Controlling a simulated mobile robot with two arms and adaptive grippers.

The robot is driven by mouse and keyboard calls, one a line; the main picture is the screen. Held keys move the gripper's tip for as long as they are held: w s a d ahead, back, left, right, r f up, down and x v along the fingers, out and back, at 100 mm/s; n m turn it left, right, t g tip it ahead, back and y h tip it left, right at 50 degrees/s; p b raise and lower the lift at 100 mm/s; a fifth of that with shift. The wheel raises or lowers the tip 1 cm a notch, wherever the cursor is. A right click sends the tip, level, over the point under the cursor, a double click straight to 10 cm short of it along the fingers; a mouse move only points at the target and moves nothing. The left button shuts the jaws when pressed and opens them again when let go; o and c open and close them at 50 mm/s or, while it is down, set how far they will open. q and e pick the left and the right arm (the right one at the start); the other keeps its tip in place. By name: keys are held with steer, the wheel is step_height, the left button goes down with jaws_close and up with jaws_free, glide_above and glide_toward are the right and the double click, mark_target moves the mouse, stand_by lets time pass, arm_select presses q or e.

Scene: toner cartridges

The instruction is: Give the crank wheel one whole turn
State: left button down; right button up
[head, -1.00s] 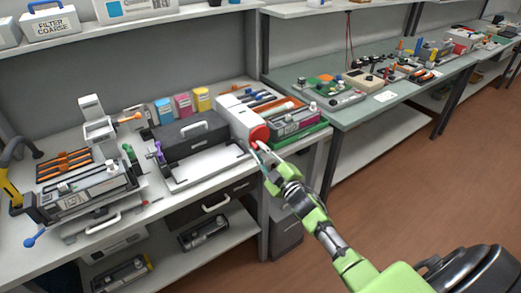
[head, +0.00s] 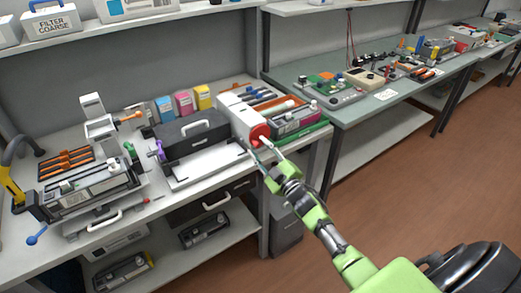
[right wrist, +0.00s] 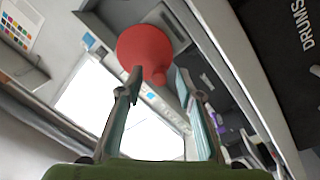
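The crank wheel (head: 259,134) is a red disc on the right end of a white box-shaped machine (head: 236,115) on the bench. My right gripper (head: 257,145) is at the wheel's front. In the right wrist view the fingers of my right gripper (right wrist: 158,73) are apart, one on each side of the knob, with visible gaps. I cannot tell how deep the knob sits between them. My left gripper is not in view.
A black case with a handle (head: 190,137) stands left of the machine. A green-edged tray (head: 298,122) with cartridges lies close to its right. A printer-like unit (head: 92,188) is at the left. The floor (head: 420,190) at the right is clear.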

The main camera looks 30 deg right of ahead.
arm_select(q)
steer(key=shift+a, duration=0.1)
arm_select(e)
steer(key=s+f, duration=0.1)
steer(key=s, duration=1.1)
